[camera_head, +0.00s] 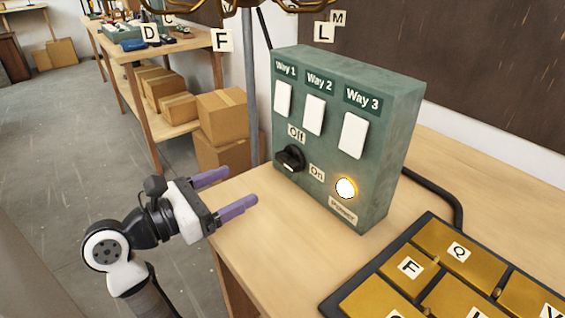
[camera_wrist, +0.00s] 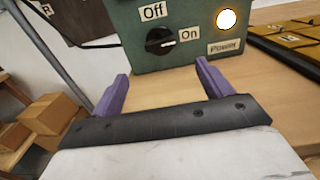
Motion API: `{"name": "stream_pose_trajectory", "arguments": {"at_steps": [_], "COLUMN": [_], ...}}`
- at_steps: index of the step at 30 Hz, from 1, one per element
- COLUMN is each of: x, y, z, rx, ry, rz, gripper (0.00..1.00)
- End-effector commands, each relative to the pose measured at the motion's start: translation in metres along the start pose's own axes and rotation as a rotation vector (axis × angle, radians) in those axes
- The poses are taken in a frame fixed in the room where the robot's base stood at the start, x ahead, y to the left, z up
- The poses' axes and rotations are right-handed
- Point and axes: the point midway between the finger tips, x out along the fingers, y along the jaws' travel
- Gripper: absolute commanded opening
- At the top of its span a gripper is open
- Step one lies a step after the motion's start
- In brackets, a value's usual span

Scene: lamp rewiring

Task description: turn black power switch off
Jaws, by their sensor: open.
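The black power switch (camera_head: 290,159) is a round rotary knob low on the left of a green control box (camera_head: 391,150). An "Off" label (camera_head: 297,133) sits above it and an "On" label (camera_head: 317,172) to its right. In the wrist view the knob (camera_wrist: 160,41) has a pale pointer mark aimed toward the "On" label (camera_wrist: 190,35). The round power light (camera_head: 346,188) glows above a "Power" label. My gripper (camera_head: 232,191), with purple fingers, is open and empty, apart from the knob, to its lower left. In the wrist view the knob shows ahead, between and beyond the fingertips.
The box stands on a wooden table (camera_head: 262,220) and bears three white switches labelled Way 1, Way 2 and Way 3. A tray of gold lettered tiles (camera_head: 440,262) lies at the lower right. A black cable (camera_head: 437,190) runs behind the box. Cardboard boxes (camera_head: 222,110) stand behind at left.

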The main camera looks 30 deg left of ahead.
Motion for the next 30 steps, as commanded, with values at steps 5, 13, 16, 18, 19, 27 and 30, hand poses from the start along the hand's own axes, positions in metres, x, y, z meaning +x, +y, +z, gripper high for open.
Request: {"name": "stream_pose_trajectory", "arguments": {"at_steps": [5, 13, 16, 18, 19, 27, 30], "x": [0.041, 0.091, 0.101, 0.106, 0.107, 0.110, 0.110], "y": [-0.001, -0.001, -0.001, -0.001, -0.001, 0.000, 0.000], "z": [0.002, 0.002, 0.002, 0.002, 0.001, 0.001, 0.001], "rx": [-0.003, -0.002, -0.002, -0.002, -0.002, -0.001, -0.001], "ry": [0.000, -0.002, -0.003, -0.003, -0.003, -0.003, -0.003], "rz": [-0.007, -0.005, -0.003, -0.003, -0.003, -0.001, -0.001], "gripper": [0.78, 0.78, 0.78, 0.78, 0.78, 0.78, 0.72]}}
